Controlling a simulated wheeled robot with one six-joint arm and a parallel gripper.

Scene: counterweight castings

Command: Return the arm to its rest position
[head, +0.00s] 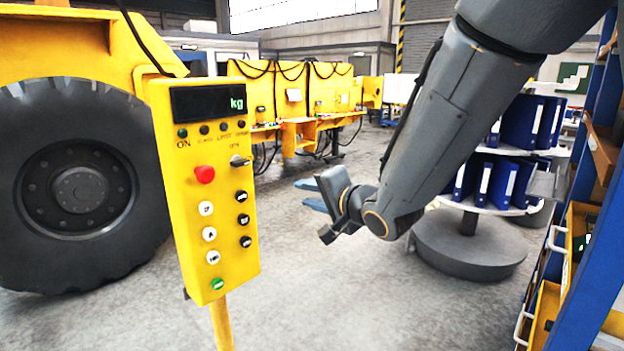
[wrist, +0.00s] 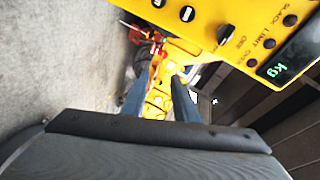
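My arm reaches down from the upper right in the head view. My gripper (head: 309,194) points left, in mid-air to the right of the yellow control box (head: 226,262), apart from it in the picture. Its two blue-grey fingers show with a gap between them in the wrist view (wrist: 159,95). Nothing is held between them; a yellow structure shows far behind the gap. The control box has a dark display with green "kg", a red button and several smaller buttons and knobs. It also fills the upper right of the wrist view (wrist: 225,12).
A large black tyre (head: 140,215) on a yellow machine stands at left. A blue rack (head: 590,240) with yellow bins is close at right. A round stand (head: 470,250) with blue binders is behind the arm. Grey floor (head: 370,310) in front is clear.

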